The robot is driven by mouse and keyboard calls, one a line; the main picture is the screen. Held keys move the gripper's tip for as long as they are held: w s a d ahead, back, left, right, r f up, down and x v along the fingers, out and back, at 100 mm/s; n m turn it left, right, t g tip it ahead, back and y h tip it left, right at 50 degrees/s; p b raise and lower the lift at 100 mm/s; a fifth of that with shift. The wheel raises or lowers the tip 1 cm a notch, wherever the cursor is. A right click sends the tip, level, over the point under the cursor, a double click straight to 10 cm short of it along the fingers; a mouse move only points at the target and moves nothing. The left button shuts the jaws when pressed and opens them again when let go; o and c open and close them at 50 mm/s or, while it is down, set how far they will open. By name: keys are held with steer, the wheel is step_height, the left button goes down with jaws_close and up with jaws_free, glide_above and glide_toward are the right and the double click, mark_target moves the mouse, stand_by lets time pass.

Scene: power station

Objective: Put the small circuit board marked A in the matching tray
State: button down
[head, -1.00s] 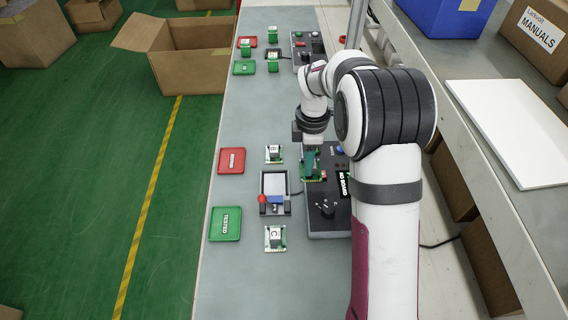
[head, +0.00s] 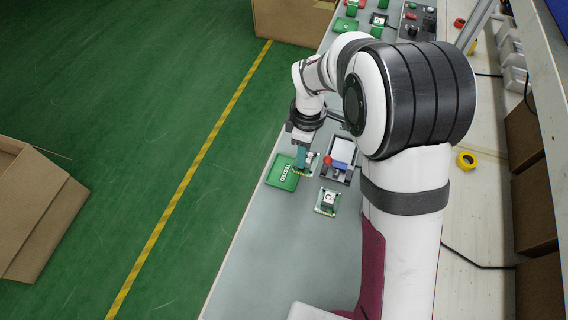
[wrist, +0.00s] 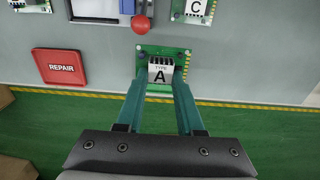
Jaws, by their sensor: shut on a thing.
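My gripper (wrist: 160,85) is shut on the small circuit board marked A (wrist: 145,53). The board is green with a white "TYPE A" label and sits between the two teal fingers. In the head view, my gripper (head: 302,155) holds it close beside the green TESTED tray (head: 279,181), at the tray's right edge. I cannot tell its height above the bench. The red REPAIR tray (wrist: 60,66) lies to the left in the wrist view, apart from the board. The TESTED tray cannot be made out in the wrist view.
A board marked C (head: 326,203) lies on the bench (head: 262,255) in front of a fixture (head: 342,153) with a red ball (wrist: 141,24). Another board (wrist: 30,5) shows at the wrist view's top-left corner. The bench front is clear.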

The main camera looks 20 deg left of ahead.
steer(key=a+f, duration=0.2)
steer(key=a, duration=0.1)
steer(key=a+f, duration=0.1)
steer(key=a, duration=0.1)
steer(key=shift+s+f, duration=0.1)
step_height(320, 180, down, 3)
steer(key=shift+f, duration=0.4)
steer(key=c, duration=0.5)
jaws_free()
steer(key=shift+f, duration=0.15)
steer(key=shift+c, duration=0.2)
